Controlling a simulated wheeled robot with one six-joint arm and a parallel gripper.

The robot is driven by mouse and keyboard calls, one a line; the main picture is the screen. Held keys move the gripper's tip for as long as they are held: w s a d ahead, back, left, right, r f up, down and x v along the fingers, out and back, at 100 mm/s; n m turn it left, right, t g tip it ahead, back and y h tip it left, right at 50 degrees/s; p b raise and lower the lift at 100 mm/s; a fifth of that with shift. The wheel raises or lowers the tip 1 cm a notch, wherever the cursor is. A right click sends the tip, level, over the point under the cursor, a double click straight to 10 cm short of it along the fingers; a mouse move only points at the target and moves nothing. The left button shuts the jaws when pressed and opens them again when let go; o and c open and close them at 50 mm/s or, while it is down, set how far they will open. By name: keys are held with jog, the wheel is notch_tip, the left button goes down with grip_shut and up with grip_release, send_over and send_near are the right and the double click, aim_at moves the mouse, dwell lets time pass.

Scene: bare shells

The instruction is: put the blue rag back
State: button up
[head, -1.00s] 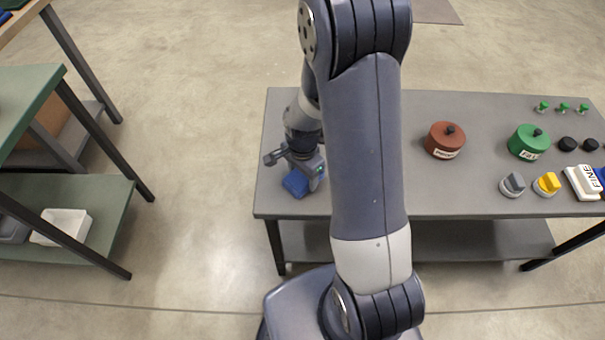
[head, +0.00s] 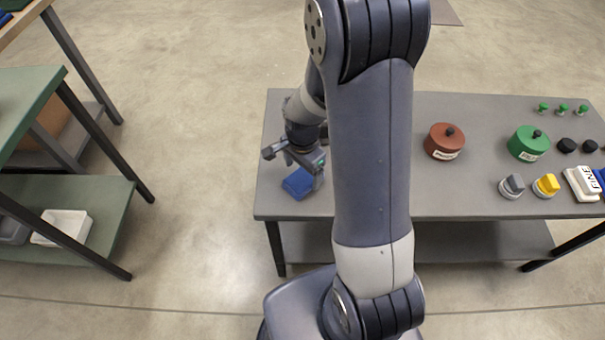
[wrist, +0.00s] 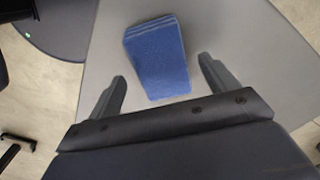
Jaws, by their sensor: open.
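The blue rag (head: 298,183) is a small folded stack lying on the left end of the grey table (head: 450,190), near its front edge. In the wrist view the rag (wrist: 157,57) lies flat, just beyond and partly between the two fingertips. My gripper (head: 293,163) is just above the rag in the head view. In the wrist view my gripper (wrist: 162,80) has its fingers spread wide with nothing held between them. The rag's far side is partly hidden by the gripper in the head view.
A red lidded pot (head: 444,142) and a green one (head: 528,143) stand to the right. Grey (head: 512,187) and yellow (head: 546,186) knobbed pieces and a white block (head: 582,184) stand further right. A green shelf unit (head: 110,200) with a white bin (head: 62,226) is at left.

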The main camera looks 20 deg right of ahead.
aim_at(302, 178)
notch_tip(302, 178, up, 9)
jog(key=shift+p, duration=0.45)
jog(key=shift+c, duration=0.2)
